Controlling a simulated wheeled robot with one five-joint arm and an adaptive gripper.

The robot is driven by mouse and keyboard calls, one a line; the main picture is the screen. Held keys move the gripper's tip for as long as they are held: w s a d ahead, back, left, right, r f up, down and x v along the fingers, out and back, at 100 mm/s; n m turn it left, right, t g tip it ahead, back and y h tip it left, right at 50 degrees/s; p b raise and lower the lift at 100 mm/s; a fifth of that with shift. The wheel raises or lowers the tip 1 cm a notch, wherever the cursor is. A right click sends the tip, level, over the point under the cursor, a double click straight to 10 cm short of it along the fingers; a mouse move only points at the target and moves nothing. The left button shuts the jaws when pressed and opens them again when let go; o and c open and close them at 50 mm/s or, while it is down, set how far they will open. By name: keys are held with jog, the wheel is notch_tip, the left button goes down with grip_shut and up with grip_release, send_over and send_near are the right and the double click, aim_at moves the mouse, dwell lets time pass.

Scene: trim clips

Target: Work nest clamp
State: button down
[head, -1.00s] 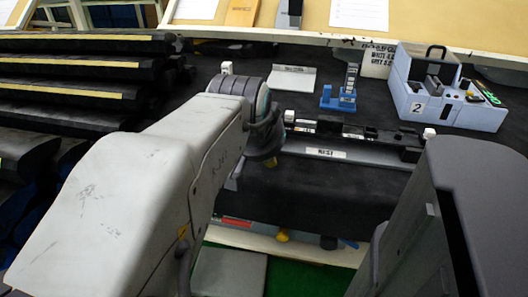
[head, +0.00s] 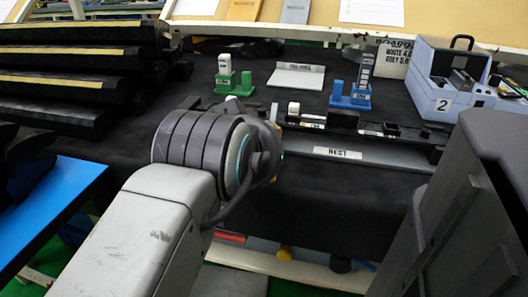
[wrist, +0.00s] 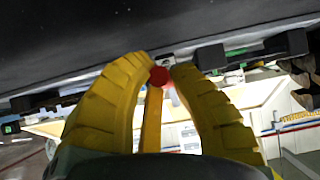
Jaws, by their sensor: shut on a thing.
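The work nest (head: 375,157) is a grey bar labelled NEST on the dark bench, with a black rail and small blocks (head: 345,122) behind it. In the wrist view my gripper (wrist: 162,70) has its two ribbed yellow fingers closed around a small red round knob (wrist: 157,77) at their tips. The knob looks like the clamp's handle end; its lever is mostly hidden. In the head view my arm's wrist hides the fingers and the knob, at the left end of the nest.
A green stand (head: 233,83), a label plate (head: 298,76) and a blue stand (head: 350,98) stand behind the nest. A blue-grey box numbered 2 (head: 440,104) is at the right. Dark stacked trims (head: 80,70) fill the left. Black bench surface lies bare before the nest.

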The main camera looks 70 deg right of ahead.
dwell(0.3)
jog(key=c, duration=1)
grip_release()
jog(key=shift+s, duration=0.15)
jog(key=v, duration=1.2)
